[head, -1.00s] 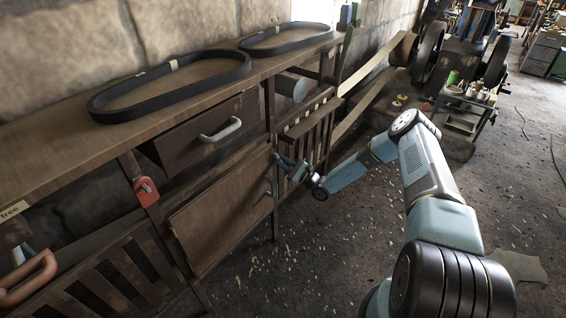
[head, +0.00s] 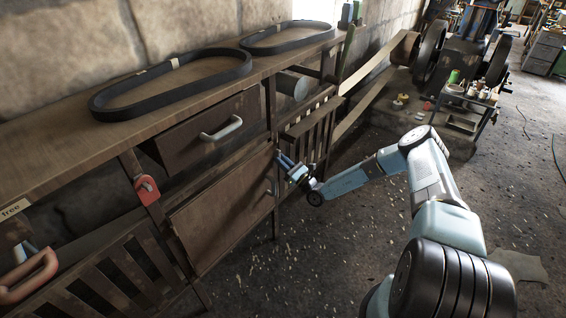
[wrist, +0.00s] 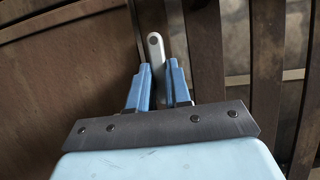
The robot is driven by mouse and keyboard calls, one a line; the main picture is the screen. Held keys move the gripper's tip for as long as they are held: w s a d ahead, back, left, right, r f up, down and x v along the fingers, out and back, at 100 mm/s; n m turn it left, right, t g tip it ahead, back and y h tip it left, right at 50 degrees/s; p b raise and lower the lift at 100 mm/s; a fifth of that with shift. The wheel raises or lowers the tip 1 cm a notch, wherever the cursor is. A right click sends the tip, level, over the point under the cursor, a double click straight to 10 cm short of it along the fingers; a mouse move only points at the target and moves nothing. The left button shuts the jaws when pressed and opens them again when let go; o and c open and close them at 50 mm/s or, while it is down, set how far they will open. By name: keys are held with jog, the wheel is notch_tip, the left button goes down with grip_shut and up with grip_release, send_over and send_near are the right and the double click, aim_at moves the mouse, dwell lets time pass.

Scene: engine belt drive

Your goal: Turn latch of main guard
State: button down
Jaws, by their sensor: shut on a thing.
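My gripper (head: 280,157) is at the post between a brown panel door and a slatted guard (head: 316,135) in the head view. In the wrist view, my gripper's two blue fingers (wrist: 159,72) are shut around a light grey latch lever (wrist: 155,46). The lever's rounded upper end, with a dark round mark, sticks out above the fingertips. It leans slightly left of vertical in that picture. Its lower part is hidden behind the gripper body. In the head view the latch is too small and covered to make out.
The panel door (head: 222,222) has a grey handle (head: 273,187). Above it is a drawer (head: 205,130). Two black belts (head: 170,85) lie on the bench top. A red clasp (head: 146,190) hangs on a left post. The floor right of the bench is mostly clear.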

jog(key=shift+s+f, duration=0.15)
jog(key=shift+f, duration=0.05)
jog(key=c, duration=1.1)
grip_release()
jog(key=shift+o, duration=0.2)
jog(key=shift+a, duration=0.1)
jog(key=shift+r, duration=0.1)
